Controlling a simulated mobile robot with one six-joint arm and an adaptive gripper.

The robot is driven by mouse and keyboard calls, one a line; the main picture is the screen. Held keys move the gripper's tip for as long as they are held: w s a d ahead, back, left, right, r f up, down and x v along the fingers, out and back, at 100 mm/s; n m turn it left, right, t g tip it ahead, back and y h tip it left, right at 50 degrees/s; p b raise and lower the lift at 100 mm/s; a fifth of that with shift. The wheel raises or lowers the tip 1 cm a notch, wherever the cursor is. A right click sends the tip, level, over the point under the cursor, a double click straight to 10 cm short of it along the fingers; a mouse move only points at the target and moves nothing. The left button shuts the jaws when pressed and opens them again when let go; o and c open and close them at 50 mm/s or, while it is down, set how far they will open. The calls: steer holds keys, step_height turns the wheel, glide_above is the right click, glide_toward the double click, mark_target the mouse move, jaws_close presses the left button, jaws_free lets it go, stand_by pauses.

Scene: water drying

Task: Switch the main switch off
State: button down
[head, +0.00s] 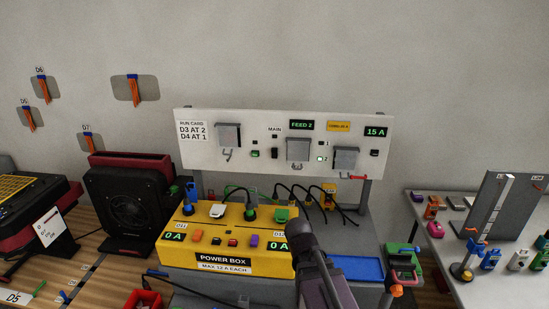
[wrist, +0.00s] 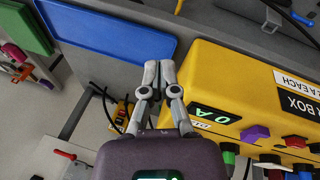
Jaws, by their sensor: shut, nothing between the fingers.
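The white wall panel (head: 350,122) carries the word MAIN left of its middle. Below that word is a small dark rocker (head: 275,153), which looks like the main switch; its position is too small to read. In the head view my arm stands at the power box's right end, below and apart from the panel.
The yellow power box (head: 178,252) has plugs and cables on top, in front of the panel. A blue tray (head: 357,267) lies to its right. Grey covers (head: 298,149) with hooks stick out from the panel. A black fan unit (head: 128,210) stands left.

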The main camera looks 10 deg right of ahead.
mark_target(275, 152)
steer(key=w+d+r+n+t+h+b, duration=0.1)
steer(key=w+d+r+n+t+h, duration=0.2)
steer(key=w, duration=0.5)
steer(key=w+r+n+t+h+b, duration=0.1)
steer(key=w+r+t+h, duration=0.4)
steer(key=w, duration=0.3)
steer(key=w+a+r+n+t+y+b, duration=0.1)
steer(key=w+a+r+n+t+y, duration=0.4)
steer(key=w+a+r+n+t, duration=0.3)
steer(key=shift+w+a+r+n+t+y+b, duration=0.15)
steer(key=shift+w+a+n+t+y+b, duration=0.25)
steer(key=shift+w+a+n, duration=0.8)
steer(key=shift+s+a+n, duration=0.2)
steer(key=shift+a+n, duration=0.1)
steer(key=p+x, duration=0.2)
steer(key=x, duration=1.1)
steer(key=shift+w+d+r, duration=0.1)
steer(key=shift+w+r, duration=0.05)
steer(key=shift+w, duration=0.2)
